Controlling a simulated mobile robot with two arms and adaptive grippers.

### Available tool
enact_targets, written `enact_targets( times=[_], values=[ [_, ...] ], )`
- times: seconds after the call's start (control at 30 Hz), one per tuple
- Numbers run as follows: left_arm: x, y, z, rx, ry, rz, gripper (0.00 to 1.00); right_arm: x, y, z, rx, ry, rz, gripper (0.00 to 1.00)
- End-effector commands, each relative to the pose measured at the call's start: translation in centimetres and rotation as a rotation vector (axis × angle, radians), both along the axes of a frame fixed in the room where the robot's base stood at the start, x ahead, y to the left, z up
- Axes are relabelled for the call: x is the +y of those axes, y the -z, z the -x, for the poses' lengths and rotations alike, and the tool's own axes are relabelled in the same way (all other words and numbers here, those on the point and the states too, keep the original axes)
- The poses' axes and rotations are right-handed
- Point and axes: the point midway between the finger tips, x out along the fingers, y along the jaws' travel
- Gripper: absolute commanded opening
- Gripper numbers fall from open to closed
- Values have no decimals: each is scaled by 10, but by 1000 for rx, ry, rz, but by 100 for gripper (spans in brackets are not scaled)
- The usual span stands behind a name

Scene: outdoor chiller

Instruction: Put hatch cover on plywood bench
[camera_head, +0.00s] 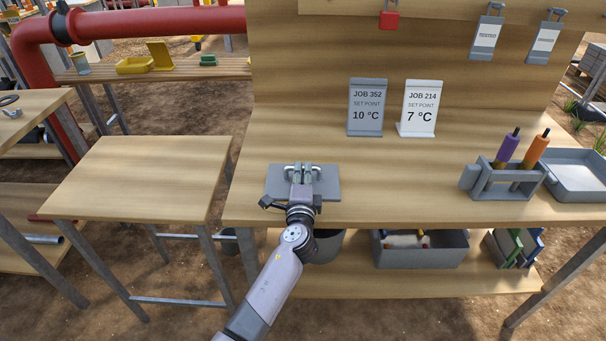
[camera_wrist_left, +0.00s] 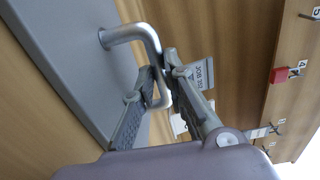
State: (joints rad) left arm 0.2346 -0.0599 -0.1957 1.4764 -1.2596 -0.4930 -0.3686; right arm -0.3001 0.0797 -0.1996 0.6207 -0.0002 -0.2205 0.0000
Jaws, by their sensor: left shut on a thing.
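The hatch cover (camera_head: 327,187) is a flat grey plate with a metal bar handle. It is over the front left part of the large plywood bench (camera_head: 400,188); I cannot tell whether it touches the top. My left gripper (camera_head: 302,174) comes from the front and is shut on the handle. In the left wrist view, the fingers (camera_wrist_left: 160,78) close around the handle (camera_wrist_left: 130,34), with the grey cover (camera_wrist_left: 75,55) beside them. My right gripper is not in view.
Two set-point signs (camera_head: 365,108) stand at the back of the bench. A grey holder with purple and orange tools (camera_head: 505,182) and a grey tray (camera_head: 580,176) are at the right. A smaller bare wooden table (camera_head: 140,180) stands left, across a gap. The bench's middle is clear.

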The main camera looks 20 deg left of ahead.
Motion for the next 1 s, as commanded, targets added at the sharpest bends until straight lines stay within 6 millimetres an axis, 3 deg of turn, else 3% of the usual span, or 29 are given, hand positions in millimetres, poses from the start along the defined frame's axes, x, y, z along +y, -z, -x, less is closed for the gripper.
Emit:
enact_targets(
  times=[0.07, 0.1, 0.4, 0.77, 1.0],
  values=[
    [0, 2, 0, -3, 0, -1, 0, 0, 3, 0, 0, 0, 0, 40],
    [0, 3, 0, 0, 0, 0, 13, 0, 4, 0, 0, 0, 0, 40],
    [0, 2, 0, 0, 0, 0, 32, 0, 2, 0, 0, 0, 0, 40],
    [0, -3, 1, 0, 0, 0, 32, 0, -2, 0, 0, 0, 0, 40],
    [-12, 1, 42, 2, 1, 2, 32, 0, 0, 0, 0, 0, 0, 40]
  ],
)
